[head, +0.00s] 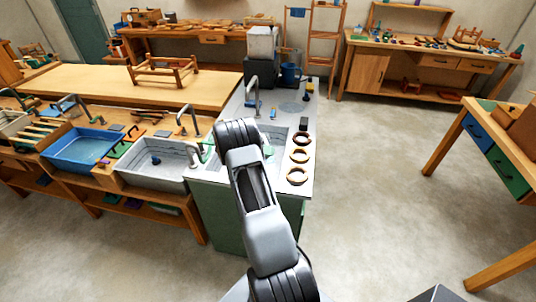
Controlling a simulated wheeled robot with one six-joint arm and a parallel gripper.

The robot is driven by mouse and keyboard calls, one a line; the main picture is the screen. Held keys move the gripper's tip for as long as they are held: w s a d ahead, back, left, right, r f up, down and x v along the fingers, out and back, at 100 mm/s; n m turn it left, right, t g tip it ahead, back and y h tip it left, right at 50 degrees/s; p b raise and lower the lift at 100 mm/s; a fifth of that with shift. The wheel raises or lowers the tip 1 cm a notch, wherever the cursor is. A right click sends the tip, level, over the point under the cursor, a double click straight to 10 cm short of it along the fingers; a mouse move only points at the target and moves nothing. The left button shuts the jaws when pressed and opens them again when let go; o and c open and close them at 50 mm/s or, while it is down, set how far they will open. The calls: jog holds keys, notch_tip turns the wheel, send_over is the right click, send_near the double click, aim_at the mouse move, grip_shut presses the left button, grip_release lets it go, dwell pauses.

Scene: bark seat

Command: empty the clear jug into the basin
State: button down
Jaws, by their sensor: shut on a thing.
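A blue basin (68,155) is set in the wooden bench at the left and holds what looks like water. A pale grey basin (135,178) sits to its right with a small dark blue thing inside. A third, light basin (279,136) is sunk in the grey-topped counter, partly covered by my arm. I cannot tell which one is the task's basin. I cannot make out the clear jug; it may be hidden behind my arm. My arm reaches up over the counter's front and hides its own end, so my gripper does not show.
Several rings, including a tan one (297,176), lie along the counter's right edge. A curved tap (253,88) stands behind the sunk basin. A grey-and-black machine (261,52) and a blue bucket (291,75) are at the back. The concrete floor (380,180) at right is clear.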

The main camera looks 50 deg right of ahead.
aim_at(265, 140)
jog(key=shift+w+d+r+n+g, duration=0.15)
jog(key=shift+w+r+n+g, duration=0.15)
jog(key=shift+r, duration=0.45)
jog(key=shift+w+d+r+n+g, duration=0.2)
jog(key=shift+w+r+n, duration=0.15)
jog(key=shift+r, duration=0.35)
jog(key=shift+w+d+r+n+g, duration=0.1)
jog(key=shift+w+r+n+g, duration=0.3)
jog(key=shift+r, duration=0.3)
jog(key=shift+w+d+r, duration=0.1)
jog(key=shift+w+r, duration=0.1)
jog(key=shift+r, duration=0.3)
jog(key=shift+w+r+n, duration=0.15)
jog(key=shift+r+n, duration=0.2)
jog(key=shift+r, duration=0.05)
jog(key=shift+w+d+r+g, duration=0.1)
jog(key=shift+d+g, duration=0.05)
jog(key=shift+g, duration=0.15)
